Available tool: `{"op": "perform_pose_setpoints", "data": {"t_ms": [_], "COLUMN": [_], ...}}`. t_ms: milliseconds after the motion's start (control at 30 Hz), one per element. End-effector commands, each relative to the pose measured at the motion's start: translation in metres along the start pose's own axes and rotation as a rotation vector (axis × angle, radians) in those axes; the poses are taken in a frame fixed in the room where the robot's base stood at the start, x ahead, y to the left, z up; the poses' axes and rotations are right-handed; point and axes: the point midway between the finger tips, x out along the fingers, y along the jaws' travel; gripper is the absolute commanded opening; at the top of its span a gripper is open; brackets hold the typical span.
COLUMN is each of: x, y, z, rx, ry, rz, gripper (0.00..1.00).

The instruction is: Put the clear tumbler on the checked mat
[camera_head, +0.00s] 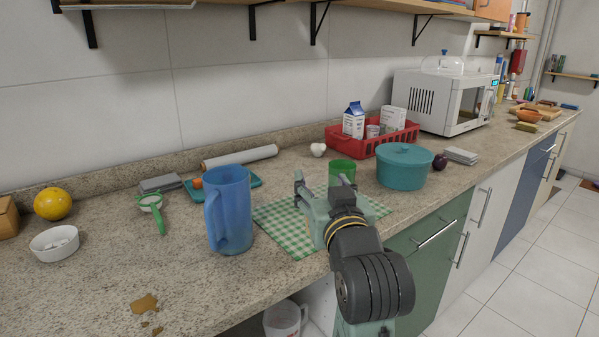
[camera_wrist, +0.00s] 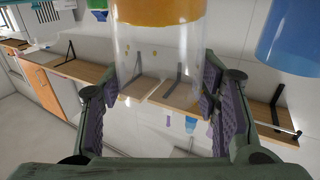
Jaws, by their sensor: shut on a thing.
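The clear tumbler (camera_wrist: 150,70) stands between the fingers of my gripper (camera_wrist: 165,100) in the wrist view, which looks upside down. Its see-through wall shows the shelf behind, and an orange layer fills its base end. In the head view my gripper (camera_head: 318,192) is over the green-and-white checked mat (camera_head: 282,228), at its middle and right. My gripper is shut on the tumbler. In the head view the tumbler is mostly hidden or too clear to make out. I cannot tell whether its base touches the mat.
A blue pitcher (camera_head: 230,210) stands close at the mat's left. A green cup (camera_head: 342,168) is just behind my gripper, and a teal pot (camera_head: 404,168) stands to the right. A red basket (camera_head: 362,147) is farther back. The mat's front left part is bare.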

Motion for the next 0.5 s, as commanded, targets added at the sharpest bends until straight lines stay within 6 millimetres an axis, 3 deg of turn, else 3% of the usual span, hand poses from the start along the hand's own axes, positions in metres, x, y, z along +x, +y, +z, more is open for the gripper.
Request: {"op": "perform_pose_setpoints", "data": {"t_ms": [300, 500], "x": [0.071, 0.103], "y": [-0.017, -0.024], "z": [0.008, 0.011], "rx": [0.000, -0.002], "ry": [-0.004, -0.001], "rz": [-0.005, -0.002], "gripper": [0.07, 0.07]}}
